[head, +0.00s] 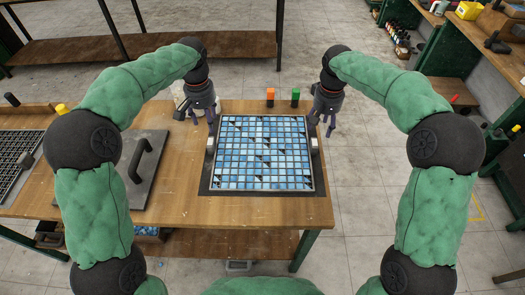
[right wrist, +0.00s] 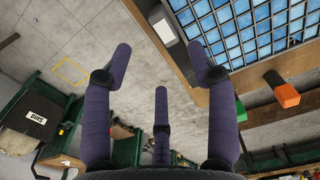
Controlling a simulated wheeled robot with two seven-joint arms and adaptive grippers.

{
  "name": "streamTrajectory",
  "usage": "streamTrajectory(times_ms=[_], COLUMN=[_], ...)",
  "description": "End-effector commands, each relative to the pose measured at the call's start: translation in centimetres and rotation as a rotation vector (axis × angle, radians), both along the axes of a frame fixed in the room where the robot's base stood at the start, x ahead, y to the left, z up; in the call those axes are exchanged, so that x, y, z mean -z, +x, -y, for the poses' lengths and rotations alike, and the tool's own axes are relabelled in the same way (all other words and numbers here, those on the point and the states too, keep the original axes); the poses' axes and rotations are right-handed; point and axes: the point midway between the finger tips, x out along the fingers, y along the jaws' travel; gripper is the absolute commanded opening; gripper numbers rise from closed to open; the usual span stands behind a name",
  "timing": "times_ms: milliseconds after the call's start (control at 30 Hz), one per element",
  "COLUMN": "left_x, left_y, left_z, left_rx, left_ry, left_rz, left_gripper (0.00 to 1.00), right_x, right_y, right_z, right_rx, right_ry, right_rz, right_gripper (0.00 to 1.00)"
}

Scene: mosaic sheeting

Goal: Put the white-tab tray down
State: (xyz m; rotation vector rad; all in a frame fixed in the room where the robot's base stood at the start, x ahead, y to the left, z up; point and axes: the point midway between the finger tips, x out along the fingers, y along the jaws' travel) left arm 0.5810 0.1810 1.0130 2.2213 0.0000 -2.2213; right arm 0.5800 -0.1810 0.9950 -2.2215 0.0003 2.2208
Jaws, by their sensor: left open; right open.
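A tray of blue mosaic tiles (head: 262,153) with a few dark gaps lies flat on the wooden table, on a dark backing (head: 206,188). A pale tab (head: 211,145) is on its left side and another (head: 314,144) on its right. The right one also shows as a white-ended tab in the right wrist view (right wrist: 164,30). My left gripper (head: 202,118) is open at the tray's back left corner, behind the left tab. My right gripper (head: 322,126) is open just off the back right corner, with its fingers (right wrist: 160,75) empty and apart from the tab.
An orange block (head: 270,93) and a green block (head: 295,93) stand at the table's back edge. A grey plate with a dark handle (head: 148,158) lies left of the tray. Another dark tiled tray (head: 14,158) is at the far left. Bare table (head: 268,210) lies in front.

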Motion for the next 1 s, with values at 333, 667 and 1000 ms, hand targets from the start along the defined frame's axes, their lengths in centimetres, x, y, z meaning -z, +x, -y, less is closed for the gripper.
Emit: streamTrajectory(times_ms=[333,667,1000], left_x=[0.0,0.0,-2.3], left_y=[0.0,0.0,0.0], left_z=[0.0,0.0,0.0], left_rx=[0.0,0.0,0.0], left_ry=[0.0,0.0,0.0], left_rz=[0.0,0.0,0.0], left_gripper=[0.58,0.58,0.58], right_x=[-2.3,-2.3,-4.6], right_y=[0.0,0.0,0.0], right_z=[0.0,0.0,0.0], right_rx=[0.0,0.0,0.0], right_ry=[0.0,0.0,0.0], right_rz=[0.0,0.0,0.0], right_gripper=[0.58,0.58,0.58])
